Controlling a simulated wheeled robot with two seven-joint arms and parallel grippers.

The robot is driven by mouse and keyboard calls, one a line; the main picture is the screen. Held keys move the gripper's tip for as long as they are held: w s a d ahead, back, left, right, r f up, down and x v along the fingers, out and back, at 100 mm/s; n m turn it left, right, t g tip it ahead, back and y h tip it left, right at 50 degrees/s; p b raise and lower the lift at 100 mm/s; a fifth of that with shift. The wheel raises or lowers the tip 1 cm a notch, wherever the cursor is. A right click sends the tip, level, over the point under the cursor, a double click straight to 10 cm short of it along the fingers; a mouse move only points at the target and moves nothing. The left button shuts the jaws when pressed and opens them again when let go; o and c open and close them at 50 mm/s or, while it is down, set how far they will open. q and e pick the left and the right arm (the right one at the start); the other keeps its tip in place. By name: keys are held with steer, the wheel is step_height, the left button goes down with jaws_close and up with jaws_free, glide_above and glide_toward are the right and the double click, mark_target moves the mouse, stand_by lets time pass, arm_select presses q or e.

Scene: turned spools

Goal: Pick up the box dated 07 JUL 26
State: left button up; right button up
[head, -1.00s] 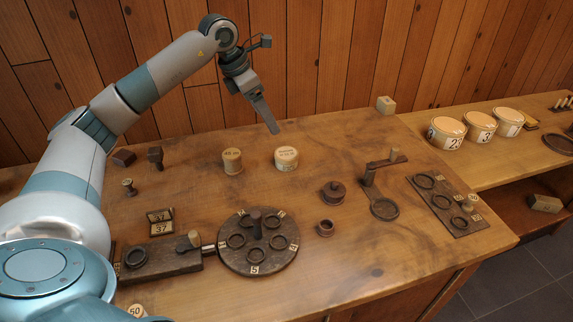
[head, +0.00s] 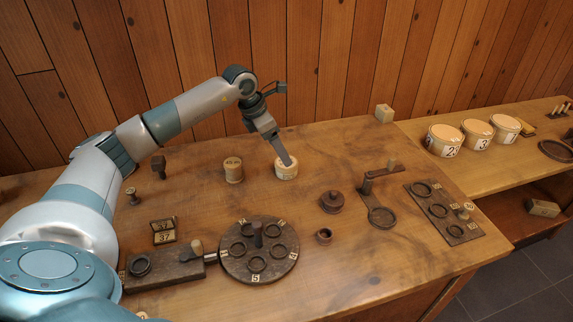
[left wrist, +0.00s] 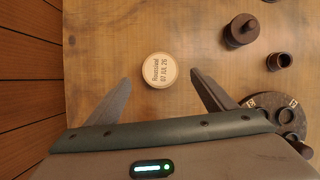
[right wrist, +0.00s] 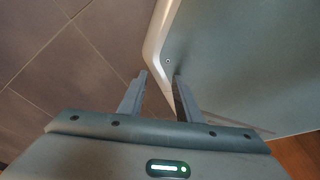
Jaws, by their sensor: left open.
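The round pale box with the lid reading 07 JUL 26 (head: 286,173) stands on the wooden table towards the back. In the left wrist view the left gripper (left wrist: 160,76) is open, with one finger on each side of the lid and clear gaps to both. It holds nothing. My right gripper (right wrist: 160,75) is open and empty, above the floor and beside a smooth grey-green surface.
Another round box (head: 233,172) marked 45 stands left of the dated box. A dark lidded pot (head: 332,201), a small cup (head: 323,236) and a round ring stand (head: 232,263) are nearer the front. A pale block (head: 384,113) sits at the back edge.

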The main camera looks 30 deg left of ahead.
mark_target(281, 163)
arm_select(q)
steer(key=shift+p+x, duration=0.3)
steer(key=shift+x, duration=1.15)
arm_select(e)
steer(key=shift+s+d+g, duration=0.25)
steer(key=shift+s+d, duration=0.1)
steer(key=shift+s, duration=0.55)
steer(key=shift+s+d+g, duration=0.25)
steer(key=shift+s+d, duration=0.1)
steer(key=shift+s, duration=0.5)
steer(key=shift+r, duration=0.1)
arm_select(q)
steer(key=shift+w+d+f+p, duration=0.1)
steer(key=shift+w+f+p, duration=0.05)
steer(key=shift+f+p, duration=0.35)
steer(key=p+x, duration=0.1)
steer(key=x, duration=0.2)
steer(key=shift+p, duration=0.3)
steer(key=shift+w+d+f, duration=0.1)
steer(key=shift+f, duration=0.2)
steer(key=shift+w+f, duration=0.1)
steer(key=shift+f, duration=0.15)
arm_select(e)
steer(key=shift+s+d+r, duration=0.2)
steer(key=shift+s+r, duration=0.25)
steer(key=shift+r, duration=0.1)
steer(key=shift+s+d+r, duration=0.2)
steer(key=shift+s+r, duration=0.2)
steer(key=shift+r, duration=0.15)
